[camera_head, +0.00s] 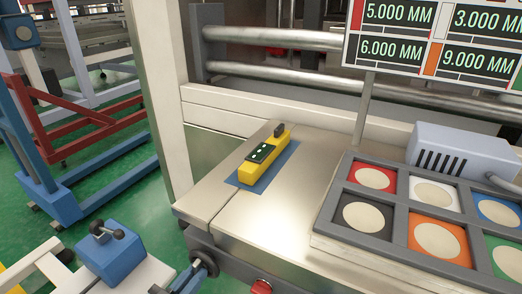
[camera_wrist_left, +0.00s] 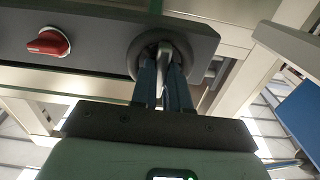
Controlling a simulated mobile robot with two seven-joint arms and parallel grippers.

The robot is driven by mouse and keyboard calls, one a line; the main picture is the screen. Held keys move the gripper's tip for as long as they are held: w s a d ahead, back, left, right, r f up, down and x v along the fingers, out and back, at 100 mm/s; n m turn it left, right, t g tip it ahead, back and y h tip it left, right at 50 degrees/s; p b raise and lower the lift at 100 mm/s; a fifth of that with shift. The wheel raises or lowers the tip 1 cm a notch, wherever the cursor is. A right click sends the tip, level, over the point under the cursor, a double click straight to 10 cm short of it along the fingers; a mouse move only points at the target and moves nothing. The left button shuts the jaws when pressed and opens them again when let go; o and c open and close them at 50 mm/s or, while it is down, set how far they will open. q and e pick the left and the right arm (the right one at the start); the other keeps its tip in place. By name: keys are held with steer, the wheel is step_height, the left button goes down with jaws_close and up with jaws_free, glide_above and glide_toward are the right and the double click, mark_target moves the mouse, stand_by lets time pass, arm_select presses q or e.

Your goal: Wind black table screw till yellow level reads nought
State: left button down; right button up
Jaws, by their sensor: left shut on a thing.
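The yellow level (camera_head: 247,177) lies on a blue mat (camera_head: 284,164) on the metal table. It has a dark display whose digits are too small to read. The black table screw (camera_head: 208,260) is at the table's front edge, low in the head view, and its round black knob (camera_wrist_left: 137,58) shows in the left wrist view. My left gripper (camera_head: 192,276) is at the screw; its blue fingers (camera_wrist_left: 163,75) are shut on the screw's handle. The fingers partly hide the handle. My right gripper is in neither view.
A red switch (camera_wrist_left: 48,42) sits on the dark front panel beside the screw. A grey rack (camera_head: 330,208) with coloured squares fills the table's right. A grey vented box (camera_head: 462,150) and a millimetre display board (camera_head: 437,38) stand behind it. The table around the level is clear.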

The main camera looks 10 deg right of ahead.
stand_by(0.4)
arm_select(q)
steer(key=shift+f+m+b, duration=0.1)
steer(key=shift+m+b, duration=1.1)
steer(key=shift+m, duration=1.2)
steer(key=m, duration=0.4)
steer(key=shift+m, duration=0.4)
